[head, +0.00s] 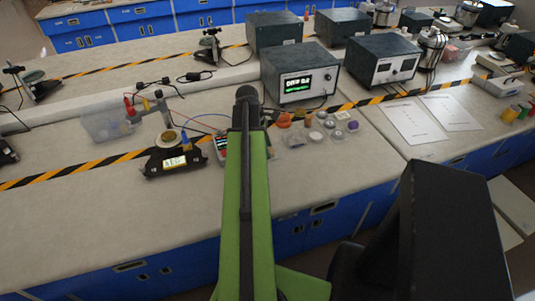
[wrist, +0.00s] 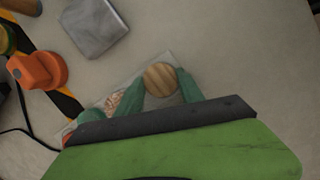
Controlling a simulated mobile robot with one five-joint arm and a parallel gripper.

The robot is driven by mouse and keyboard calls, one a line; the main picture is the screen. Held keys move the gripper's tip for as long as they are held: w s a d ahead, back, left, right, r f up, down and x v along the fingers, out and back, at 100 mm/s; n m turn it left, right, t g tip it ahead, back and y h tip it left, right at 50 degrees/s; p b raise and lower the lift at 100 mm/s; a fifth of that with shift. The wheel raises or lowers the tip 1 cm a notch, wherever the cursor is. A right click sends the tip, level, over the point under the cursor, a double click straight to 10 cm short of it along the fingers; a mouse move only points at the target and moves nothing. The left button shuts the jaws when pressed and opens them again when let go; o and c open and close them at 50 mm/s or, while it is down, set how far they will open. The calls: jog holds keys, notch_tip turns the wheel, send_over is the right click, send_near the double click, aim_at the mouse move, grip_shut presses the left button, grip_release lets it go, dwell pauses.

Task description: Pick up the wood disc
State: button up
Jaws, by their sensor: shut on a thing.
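The wood disc (wrist: 161,78) is round, brown and striped with grain, and shows in the wrist view. My gripper (wrist: 158,88) has its green fingers on either side of the disc and is shut on it. A clear, flat plastic piece (wrist: 150,58) lies around and beneath the disc. Whether the disc touches it or is raised cannot be told. A second, pinkish patterned disc (wrist: 113,101) lies to the left, partly hidden by the fingers. In the head view my arm hides the fingertips and the wood disc cannot be made out.
An orange knobbed piece (wrist: 38,70) and a grey metal block (wrist: 94,27) lie nearby. Several small samples (head: 316,136) lie right of my arm. A power supply (head: 300,75) stands behind. The bench front (head: 350,170) is clear.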

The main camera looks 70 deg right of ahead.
jog(key=r+p, duration=0.5)
jog(key=shift+s+r, duration=0.2)
jog(key=shift+s, duration=0.05)
jog(key=s+r+p, duration=0.5)
jog(key=s+p, duration=0.1)
jog(key=s, duration=0.5)
jog(key=shift+r, duration=0.3)
